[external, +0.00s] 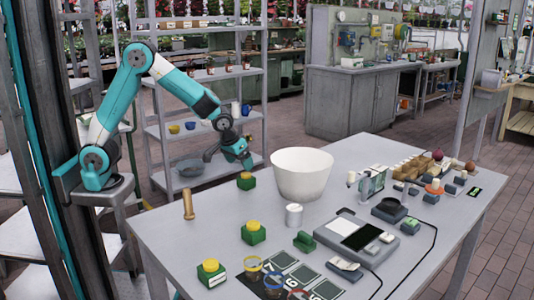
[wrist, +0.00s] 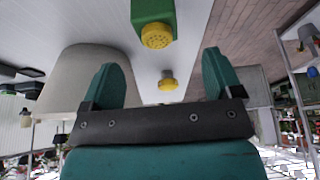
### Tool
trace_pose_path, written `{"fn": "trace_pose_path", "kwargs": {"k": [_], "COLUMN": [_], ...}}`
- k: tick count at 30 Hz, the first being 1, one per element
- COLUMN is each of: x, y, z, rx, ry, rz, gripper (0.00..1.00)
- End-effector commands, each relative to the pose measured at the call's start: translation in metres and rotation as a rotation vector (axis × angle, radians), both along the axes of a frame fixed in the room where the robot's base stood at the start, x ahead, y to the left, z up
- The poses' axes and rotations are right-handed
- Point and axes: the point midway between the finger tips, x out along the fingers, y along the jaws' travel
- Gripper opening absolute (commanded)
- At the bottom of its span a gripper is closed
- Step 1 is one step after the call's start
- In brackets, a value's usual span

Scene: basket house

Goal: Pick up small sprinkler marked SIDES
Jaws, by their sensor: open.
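Several small green blocks with yellow tops stand on the grey table. One (external: 246,181) is near the back edge left of the white bowl, one (external: 253,235) is mid-table, and one (external: 211,273) at the front left has a white label. I cannot read which is marked SIDES. My gripper (external: 243,160) is open and empty, just above the back block. In the wrist view my gripper (wrist: 163,85) has its fingers spread. A green block with a yellow perforated head (wrist: 155,36) shows beyond the fingertips, and a smaller yellow piece (wrist: 168,83) shows between the fingers.
The large white bowl (external: 302,175) stands close right of my gripper. A wooden peg (external: 188,205), a white canister (external: 294,215) and a green piece (external: 303,241) are nearby. A grey device (external: 340,230) and several small items fill the right side. A shelf rack (external: 165,132) stands behind my arm.

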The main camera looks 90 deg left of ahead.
Motion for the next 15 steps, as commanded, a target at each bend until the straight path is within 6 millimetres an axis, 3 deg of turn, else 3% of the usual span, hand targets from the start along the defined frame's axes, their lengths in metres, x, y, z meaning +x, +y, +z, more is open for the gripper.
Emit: {"fn": "trace_pose_path", "kwargs": {"k": [3, 10, 15], "x": [0.004, 0.009, 0.016], "y": [0.005, 0.008, 0.012], "z": [-0.017, -0.033, -0.059], "rx": [0.0, 0.0, -0.001], "ry": [0.001, 0.002, 0.003], "rz": [0.0, -0.001, 0.001], "gripper": [0.85, 0.85, 0.85]}}
